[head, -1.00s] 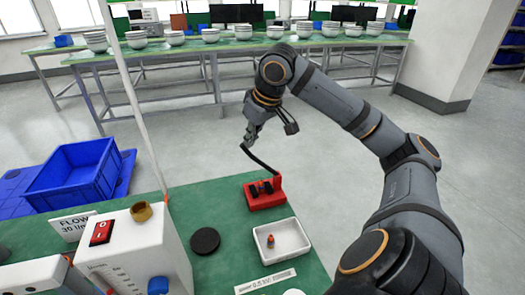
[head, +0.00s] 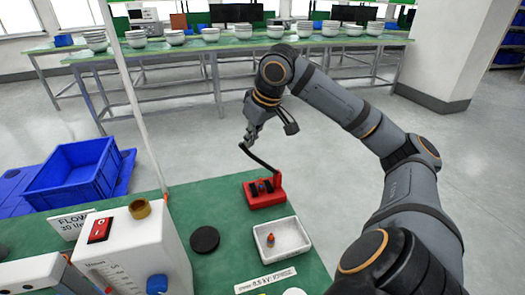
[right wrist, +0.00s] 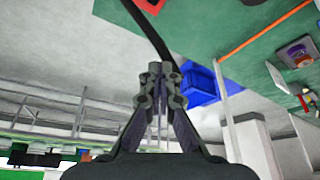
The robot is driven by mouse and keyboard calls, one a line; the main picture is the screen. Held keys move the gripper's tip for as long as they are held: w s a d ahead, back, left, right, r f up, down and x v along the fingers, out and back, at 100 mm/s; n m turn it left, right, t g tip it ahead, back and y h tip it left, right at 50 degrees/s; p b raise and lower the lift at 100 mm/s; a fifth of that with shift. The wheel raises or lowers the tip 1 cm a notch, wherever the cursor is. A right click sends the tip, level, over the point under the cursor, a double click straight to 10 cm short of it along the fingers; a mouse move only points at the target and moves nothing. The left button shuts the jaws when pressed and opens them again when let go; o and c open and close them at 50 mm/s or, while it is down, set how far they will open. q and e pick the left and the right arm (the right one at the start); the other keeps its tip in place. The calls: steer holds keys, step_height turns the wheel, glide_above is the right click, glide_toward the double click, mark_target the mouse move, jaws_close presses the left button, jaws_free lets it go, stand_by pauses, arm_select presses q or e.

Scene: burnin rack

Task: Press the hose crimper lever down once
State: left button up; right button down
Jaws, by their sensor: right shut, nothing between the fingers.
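The hose crimper has a red base (head: 264,194) on the green bench top. Its black lever (head: 260,158) rises from the base and slants up to the left. My right gripper (head: 249,140) is at the lever's upper end in the head view, fingers pointing down. In the right wrist view its closed fingertips (right wrist: 161,70) are beside the end of the black lever (right wrist: 150,32). The fingers are shut with nothing between them. I cannot tell whether they touch the lever. My left gripper is not in view.
A white tray (head: 294,250) with a small orange-red item and a black disc (head: 205,240) lie near the crimper. A white box with a red switch (head: 100,230) stands at the left. A blue crate (head: 88,168) is beyond the bench. Air around the lever is clear.

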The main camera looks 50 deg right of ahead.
mark_target(245, 151)
steer(key=shift+f+b, duration=0.95)
steer(key=shift+f, duration=0.3)
steer(key=shift+w+a+f+p, duration=0.15)
steer(key=shift+a+p, duration=0.1)
steer(key=shift+p, duration=0.3)
steer(key=shift+w+a+f+p, duration=0.2)
steer(key=shift+a+f+p, duration=0.2)
steer(key=shift+f+p, duration=0.1)
steer(key=shift+w+a+f, duration=0.1)
steer(key=shift+a+f, duration=0.05)
steer(key=shift+f, duration=0.1)
